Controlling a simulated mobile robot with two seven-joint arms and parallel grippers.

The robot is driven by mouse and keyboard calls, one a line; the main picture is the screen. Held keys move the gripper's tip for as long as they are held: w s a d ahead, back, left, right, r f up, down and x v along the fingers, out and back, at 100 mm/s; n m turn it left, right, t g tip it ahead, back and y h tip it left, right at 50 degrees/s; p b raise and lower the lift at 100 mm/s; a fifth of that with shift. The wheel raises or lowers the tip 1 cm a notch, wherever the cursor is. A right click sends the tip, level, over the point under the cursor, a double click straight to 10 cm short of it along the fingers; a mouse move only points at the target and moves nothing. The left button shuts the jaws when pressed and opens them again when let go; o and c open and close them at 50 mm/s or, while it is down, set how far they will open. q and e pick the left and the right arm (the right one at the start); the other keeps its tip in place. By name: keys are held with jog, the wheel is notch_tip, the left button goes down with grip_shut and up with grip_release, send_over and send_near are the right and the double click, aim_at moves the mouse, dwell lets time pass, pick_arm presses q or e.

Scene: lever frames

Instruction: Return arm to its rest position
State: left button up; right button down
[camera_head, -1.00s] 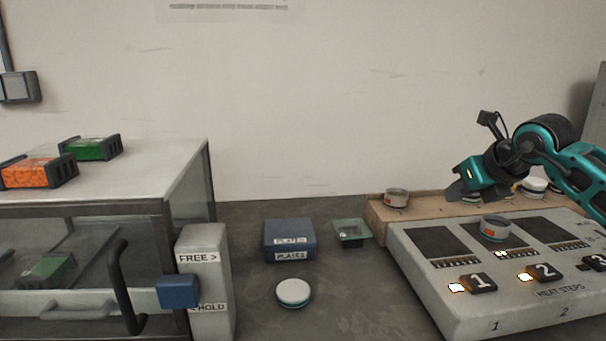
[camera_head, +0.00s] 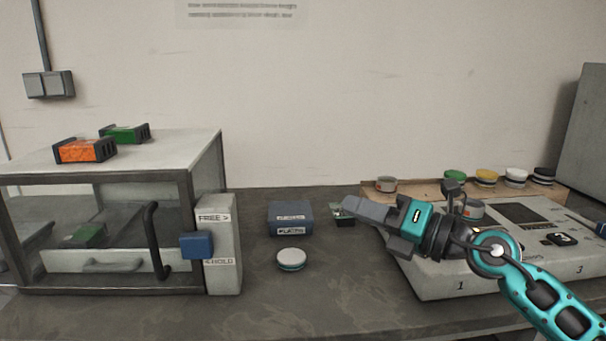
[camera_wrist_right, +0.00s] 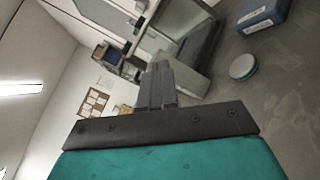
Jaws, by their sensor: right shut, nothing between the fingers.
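My right gripper (camera_head: 350,208) is shut and empty. In the head view it reaches in from the right, above the front left part of the heat-step panel (camera_head: 440,285), with its fingers pointing left. The fingertips overlap a small green-grey tray (camera_head: 344,222) in the picture; I cannot tell that they touch it. In the right wrist view the shut fingers (camera_wrist_right: 158,75) point up the picture toward the glass-fronted cabinet. My left gripper is not in view.
A blue plate box (camera_head: 291,217) and a white round puck (camera_head: 291,258) stand on the bench. The cabinet (camera_head: 110,180) with a blue lever (camera_head: 197,245) is at left. Several lidded jars stand on a wooden rack (camera_head: 410,187) behind the panel. Bare bench lies in front.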

jog(key=s+d+f+m+t+h, duration=0.2)
jog(key=s+d+f+m+h, duration=0.45)
jog(key=m, duration=0.95)
jog(key=s+d+f+m+t+h, duration=0.3)
jog(key=d+f+m+h, duration=0.55)
jog(key=m, duration=0.65)
jog(key=s+a+f+m+g, duration=0.2)
jog(key=s+f+g, duration=0.5)
jog(key=s, duration=0.4)
jog(key=s+a+f+m+g, duration=0.2)
jog(key=s+f+g, duration=0.3)
jog(key=s+f, duration=0.45)
jog(key=w+a+f+t+y, duration=0.3)
jog(key=w+a+t, duration=0.2)
jog(key=w+t, duration=0.25)
pick_arm(q)
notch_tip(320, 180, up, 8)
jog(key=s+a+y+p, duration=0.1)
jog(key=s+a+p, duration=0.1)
jog(key=p, duration=1)
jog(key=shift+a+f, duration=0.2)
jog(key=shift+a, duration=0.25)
pick_arm(e)
notch_tip(320, 180, up, 7)
jog(key=s+d+h, duration=0.1)
jog(key=d, duration=0.1)
jog(key=shift+d+r, duration=0.2)
jog(key=shift+d, duration=0.1)
